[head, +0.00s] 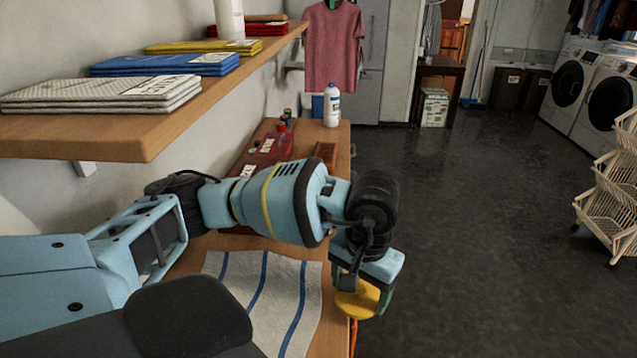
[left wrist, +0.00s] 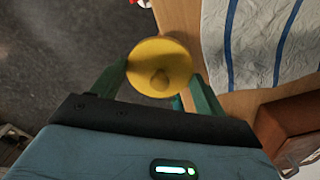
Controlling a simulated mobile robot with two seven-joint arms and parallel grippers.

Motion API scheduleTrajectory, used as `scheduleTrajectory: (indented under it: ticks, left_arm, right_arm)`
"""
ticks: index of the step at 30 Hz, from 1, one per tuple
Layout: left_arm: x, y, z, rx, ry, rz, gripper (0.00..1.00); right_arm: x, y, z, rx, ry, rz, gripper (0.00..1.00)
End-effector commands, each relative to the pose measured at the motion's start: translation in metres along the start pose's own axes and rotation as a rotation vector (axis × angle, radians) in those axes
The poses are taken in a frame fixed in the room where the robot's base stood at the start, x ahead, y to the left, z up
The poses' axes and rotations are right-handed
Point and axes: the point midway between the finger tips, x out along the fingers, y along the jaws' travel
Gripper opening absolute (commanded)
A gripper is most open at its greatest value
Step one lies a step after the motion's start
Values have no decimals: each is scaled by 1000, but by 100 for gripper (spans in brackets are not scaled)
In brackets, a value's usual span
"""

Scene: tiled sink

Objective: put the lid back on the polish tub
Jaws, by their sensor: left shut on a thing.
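A round yellow lid (head: 357,302) with a small knob is held by my left gripper (head: 366,288) beyond the right edge of the wooden bench, over the floor. In the left wrist view the lid (left wrist: 160,62) sits between the two green fingers of my left gripper (left wrist: 162,84), its knob facing the camera. The gripper is shut on it. I cannot make out the polish tub in either view. My right gripper is not in view.
A striped cloth (head: 262,290) lies on the bench (head: 335,265). Farther back are a red tray (head: 268,147) with small items, a brown block (head: 325,154) and a white bottle (head: 332,106). A shelf (head: 130,125) with folded cloths overhangs the left. Open floor lies right.

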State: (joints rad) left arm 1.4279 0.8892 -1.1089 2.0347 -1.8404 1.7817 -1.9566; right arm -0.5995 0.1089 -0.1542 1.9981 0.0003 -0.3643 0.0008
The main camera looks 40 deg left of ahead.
Motion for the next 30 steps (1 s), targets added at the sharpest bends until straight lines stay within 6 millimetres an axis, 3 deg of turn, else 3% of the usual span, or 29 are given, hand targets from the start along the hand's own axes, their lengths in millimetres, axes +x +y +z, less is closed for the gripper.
scheduleTrajectory:
  ticks: [3,9,16,21,30]
  left_arm:
    - [-13,-36,-47,-133,9,-10,52]
    - [-33,-104,-106,-334,12,-9,52]
    - [-51,-171,-139,-503,7,10,52]
    - [-55,-193,-146,-555,4,18,52]
    - [-54,-196,-147,-562,2,19,52]
  right_arm:
    - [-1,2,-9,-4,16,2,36]
    - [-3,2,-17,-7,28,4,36]
    - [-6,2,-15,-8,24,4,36]
    - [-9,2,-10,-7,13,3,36]
    - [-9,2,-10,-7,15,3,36]
